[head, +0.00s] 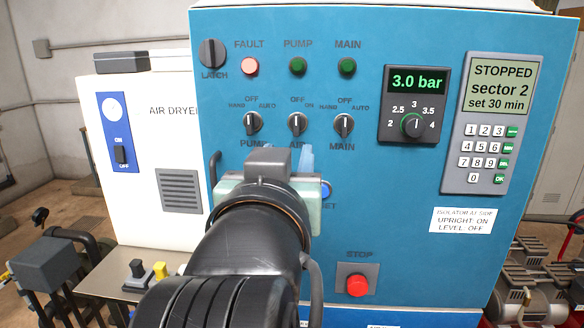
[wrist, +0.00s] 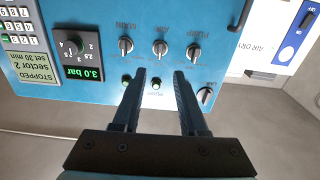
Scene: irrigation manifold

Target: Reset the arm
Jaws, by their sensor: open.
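My gripper (wrist: 162,80) is open and empty in the wrist view, its two dark fingers apart, with the blue control panel (head: 390,225) beyond them. The wrist picture shows the panel upside down. In the head view my arm rises from the bottom centre and ends before the panel, below the PUMP, AIR and MAIN switches. I cannot tell from these views how far the fingers are from the panel.
The panel carries a pressure dial (head: 413,124), a keypad unit (head: 486,125) reading STOPPED, and a red STOP button (head: 357,285). A white air dryer (head: 150,220) stands at left. Yellow and black knobs (head: 160,270) and pipework stand low at left. Machinery (head: 535,290) stands at lower right.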

